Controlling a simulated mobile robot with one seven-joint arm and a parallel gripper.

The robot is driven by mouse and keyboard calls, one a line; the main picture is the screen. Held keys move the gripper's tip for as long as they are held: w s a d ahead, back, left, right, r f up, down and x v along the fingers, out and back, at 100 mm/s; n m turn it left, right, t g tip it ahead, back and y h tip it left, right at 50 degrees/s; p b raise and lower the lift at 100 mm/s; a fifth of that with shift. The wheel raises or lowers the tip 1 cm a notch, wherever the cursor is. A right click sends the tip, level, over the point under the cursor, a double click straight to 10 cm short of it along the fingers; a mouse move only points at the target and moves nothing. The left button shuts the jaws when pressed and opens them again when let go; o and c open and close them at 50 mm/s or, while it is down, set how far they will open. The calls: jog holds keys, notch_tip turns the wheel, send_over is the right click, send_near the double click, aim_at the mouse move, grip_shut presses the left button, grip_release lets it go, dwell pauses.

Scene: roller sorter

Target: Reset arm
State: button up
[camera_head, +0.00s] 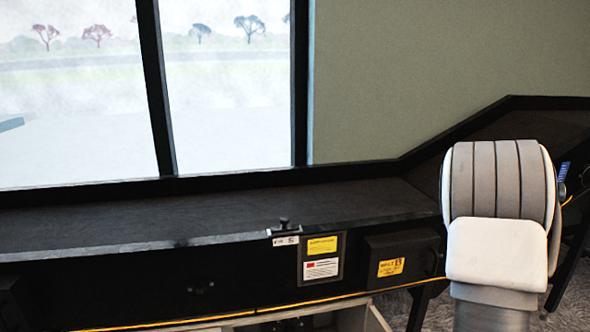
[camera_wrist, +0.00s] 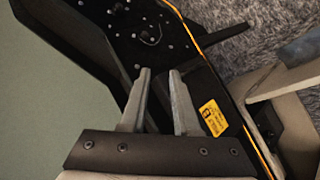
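My gripper (camera_wrist: 160,73) shows in the wrist view with its two grey fingers apart and nothing between them. Behind the fingers is the black body of the conveyor, with a yellow label (camera_wrist: 213,118) to their right. In the head view my arm's white and grey links rise at the right, in front of the conveyor. My gripper is not visible in the head view.
A black conveyor (camera_head: 220,210) runs along the wall under a window (camera_head: 225,90) and slopes up at the right. Its visible belt is empty. An orange cable (camera_head: 290,305) runs along its front. A pale open box (camera_head: 370,318) stands below. Grey carpet (camera_wrist: 245,60) covers the floor.

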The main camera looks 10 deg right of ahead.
jog(key=s+a+r+m, duration=0.2)
jog(key=s+a+r, duration=0.15)
jog(key=a, duration=0.25)
jog(key=s+a+r+m+g+y, duration=0.1)
jog(key=s+a+r+m, duration=0.1)
jog(key=s+a+r, duration=0.3)
jog(key=s+a+r+m, duration=0.2)
jog(key=a+r, duration=0.1)
jog(key=a, duration=0.5)
jog(key=s+a+f+m+g+y, duration=0.2)
jog(key=s+a+y, duration=0.3)
jog(key=s+a, duration=1.5)
notch_tip(320, 180, up, 23)
jog(key=p, duration=2.3)
jog(key=shift+w+a+r+p, duration=0.2)
jog(key=shift+a+p, duration=0.1)
jog(key=shift+a, duration=0.1)
jog(key=shift+s+d, duration=0.1)
